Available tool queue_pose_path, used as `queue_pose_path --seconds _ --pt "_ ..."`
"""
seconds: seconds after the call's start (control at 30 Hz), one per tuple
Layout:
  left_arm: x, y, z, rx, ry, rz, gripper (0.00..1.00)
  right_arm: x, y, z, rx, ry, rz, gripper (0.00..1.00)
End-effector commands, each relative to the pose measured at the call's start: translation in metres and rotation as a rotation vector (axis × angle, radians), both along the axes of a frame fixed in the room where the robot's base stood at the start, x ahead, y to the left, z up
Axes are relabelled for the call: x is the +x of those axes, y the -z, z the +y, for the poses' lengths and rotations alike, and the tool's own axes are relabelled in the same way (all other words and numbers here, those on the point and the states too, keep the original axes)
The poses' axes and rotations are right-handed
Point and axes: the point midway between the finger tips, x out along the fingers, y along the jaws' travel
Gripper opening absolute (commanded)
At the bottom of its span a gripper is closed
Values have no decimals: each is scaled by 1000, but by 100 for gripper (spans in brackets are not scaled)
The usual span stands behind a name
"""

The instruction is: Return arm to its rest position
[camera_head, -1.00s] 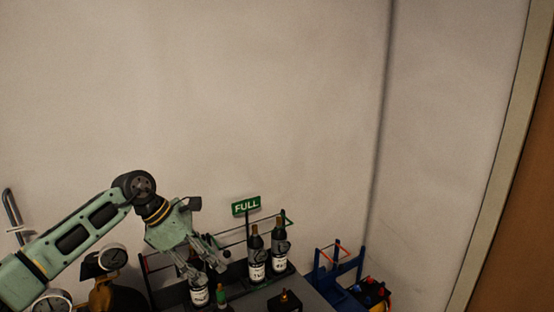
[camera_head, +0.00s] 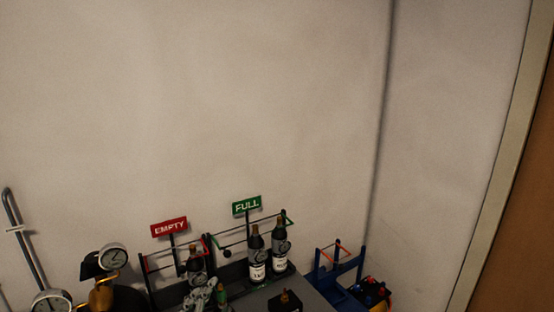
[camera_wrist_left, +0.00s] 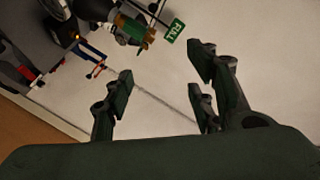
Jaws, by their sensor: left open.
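My left gripper (camera_head: 203,297) shows only in part at the bottom edge of the head view, in front of the bottle under the red EMPTY sign. In the left wrist view my left gripper (camera_wrist_left: 163,72) is open, with its fingers spread wide and nothing between them. The rest of the left arm is out of the head view. My right gripper is in neither view.
A red EMPTY sign (camera_head: 169,227) and green FULL sign (camera_head: 246,205) mark the rack. Two dark bottles (camera_head: 257,262) stand under FULL; another bottle (camera_head: 195,262) stands under EMPTY. Gauges (camera_head: 113,257) are at left, a blue stand (camera_head: 338,270) at right. The wall above is clear.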

Motion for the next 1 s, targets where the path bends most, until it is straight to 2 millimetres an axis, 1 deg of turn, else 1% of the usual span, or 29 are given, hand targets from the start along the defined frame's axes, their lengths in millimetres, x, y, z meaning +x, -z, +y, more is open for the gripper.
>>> queue_pose_path --seconds 0.03,0.07,0.1,0.17,0.2,0.27,0.3,0.37,0.4,0.47,0.5,0.67,0.7,0.8,0.87,0.97,1.0 --pt "-24 31 15 -86 -67 128 51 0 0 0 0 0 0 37" --pt "-39 47 23 -132 -106 201 51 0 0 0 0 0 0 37" --pt "-59 67 32 -190 -155 293 51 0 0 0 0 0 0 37" --pt "-91 95 43 -263 -223 425 51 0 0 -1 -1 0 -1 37" --pt "-111 110 48 -306 -264 504 51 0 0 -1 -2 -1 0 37" --pt "-140 127 54 -356 -317 605 51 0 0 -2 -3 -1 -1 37" --pt "-158 136 56 -383 -346 665 51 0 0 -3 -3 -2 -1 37" --pt "-183 148 59 -420 -388 745 51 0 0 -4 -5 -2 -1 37" --pt "-199 154 60 -439 -413 796 51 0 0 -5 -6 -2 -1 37" --pt "-221 162 62 -467 -447 863 51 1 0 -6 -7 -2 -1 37" --pt "-236 166 62 -483 -469 907 51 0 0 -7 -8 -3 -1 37" --pt "-290 176 63 -534 -548 1063 51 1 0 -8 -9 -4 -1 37" --pt "-303 177 63 -546 -566 1101 51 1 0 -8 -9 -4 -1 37" --pt "-295 205 62 -539 -568 1108 51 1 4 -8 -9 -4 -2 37" --pt "-292 220 62 -536 -568 1112 51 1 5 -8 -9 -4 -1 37" --pt "-287 247 61 -532 -569 1120 51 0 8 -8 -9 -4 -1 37" --pt "-286 260 60 -531 -571 1125 51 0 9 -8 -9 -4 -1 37"
